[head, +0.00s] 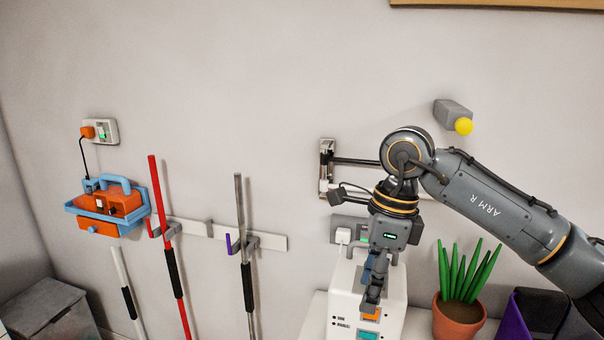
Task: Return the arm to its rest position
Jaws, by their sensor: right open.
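My right arm (495,208), marked "ARM R", reaches in from the right edge and bends down at its elbow. My right gripper (372,296) points down in front of the white appliance (393,292) and is open and empty. From this angle its fingers overlap each other. The fingertips appear just above an orange button (370,314) on the appliance; I cannot tell whether they touch it. A teal button (367,335) shows below that. The gripper hides part of the appliance's face. My left gripper is not in view.
A potted plant (459,318) stands right of the appliance, beside a dark and purple bin (535,314). Poles hang on a rail (270,241) at left.

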